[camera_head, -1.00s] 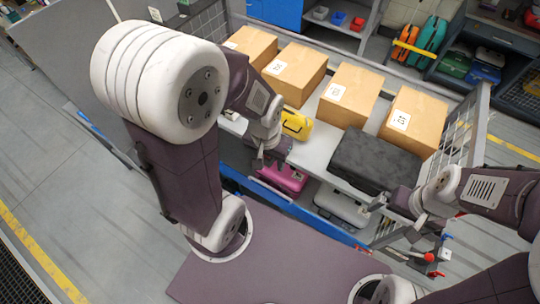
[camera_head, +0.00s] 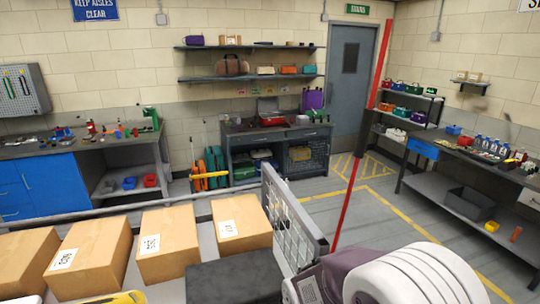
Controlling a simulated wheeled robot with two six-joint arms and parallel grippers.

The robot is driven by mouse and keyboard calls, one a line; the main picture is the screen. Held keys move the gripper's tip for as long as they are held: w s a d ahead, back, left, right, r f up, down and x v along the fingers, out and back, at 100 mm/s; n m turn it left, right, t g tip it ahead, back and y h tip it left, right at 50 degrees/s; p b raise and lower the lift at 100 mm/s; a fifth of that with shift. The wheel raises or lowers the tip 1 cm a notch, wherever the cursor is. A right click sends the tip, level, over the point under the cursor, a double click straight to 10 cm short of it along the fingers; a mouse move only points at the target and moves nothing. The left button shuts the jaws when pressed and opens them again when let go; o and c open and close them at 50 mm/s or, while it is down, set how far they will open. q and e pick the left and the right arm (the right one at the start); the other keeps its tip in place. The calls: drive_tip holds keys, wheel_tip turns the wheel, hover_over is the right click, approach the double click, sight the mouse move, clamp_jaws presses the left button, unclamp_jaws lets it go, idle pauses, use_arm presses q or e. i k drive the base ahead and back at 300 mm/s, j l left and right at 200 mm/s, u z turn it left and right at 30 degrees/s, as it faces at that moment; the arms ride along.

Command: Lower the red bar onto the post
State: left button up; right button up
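The red bar (camera_head: 362,135) is long and thin and stands nearly upright right of centre, leaning a little to the right at its top. I cannot make out the post in this view. The white and purple links of my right arm fill the bottom right, but its gripper is out of the picture. My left gripper is also out of the picture.
Cardboard boxes (camera_head: 92,258) stand in a row at the lower left, beside a dark case (camera_head: 236,277). A wire mesh panel (camera_head: 290,222) ends the conveyor. Behind are a workbench (camera_head: 278,135), a door (camera_head: 351,80) and open floor with yellow lines.

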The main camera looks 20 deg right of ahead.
sight(369, 112)
drive_tip(key=z, duration=1.45)
